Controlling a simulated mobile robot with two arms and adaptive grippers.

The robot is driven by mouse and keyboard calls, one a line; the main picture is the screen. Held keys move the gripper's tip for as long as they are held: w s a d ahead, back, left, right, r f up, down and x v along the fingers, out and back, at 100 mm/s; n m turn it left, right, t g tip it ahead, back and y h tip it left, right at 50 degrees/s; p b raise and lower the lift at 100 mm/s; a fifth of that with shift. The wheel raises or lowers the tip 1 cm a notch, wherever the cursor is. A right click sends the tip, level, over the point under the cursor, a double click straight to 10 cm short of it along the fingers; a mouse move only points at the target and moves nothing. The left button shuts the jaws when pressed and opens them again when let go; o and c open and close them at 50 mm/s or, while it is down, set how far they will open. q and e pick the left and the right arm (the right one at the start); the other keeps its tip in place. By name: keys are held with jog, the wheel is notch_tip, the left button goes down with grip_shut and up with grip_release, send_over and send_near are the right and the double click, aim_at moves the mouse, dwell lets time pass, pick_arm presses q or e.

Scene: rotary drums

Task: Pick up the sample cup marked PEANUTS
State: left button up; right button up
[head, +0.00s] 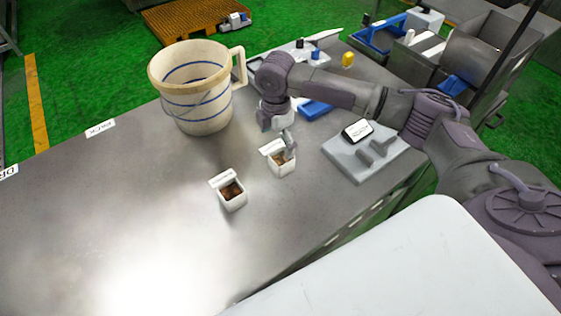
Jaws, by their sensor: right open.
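Two small white sample cups with brown contents stand on the metal table (130,210). One cup (235,204) is in the middle of the head view. The other cup (281,170) is a little farther back and to the right. Any marking on the cups is too small to read, so I cannot tell which is PEANUTS. My right gripper (277,137) points down at the farther cup, open, with one finger at or over its right rim. I cannot tell whether it touches. My left gripper is out of view.
A large cream pitcher (193,115) with blue bands stands behind the cups. A grey scale-like plate (366,153) lies to the right, beneath my right arm. Blue and yellow items (347,59) are at the back. The table's left part is clear.

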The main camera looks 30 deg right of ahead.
jog(key=p, duration=0.2)
send_over(278, 164)
notch_tip(278, 164, down, 4)
jog(key=shift+s+f, duration=0.1)
jog(key=shift+f, duration=0.5)
jog(key=c, duration=1)
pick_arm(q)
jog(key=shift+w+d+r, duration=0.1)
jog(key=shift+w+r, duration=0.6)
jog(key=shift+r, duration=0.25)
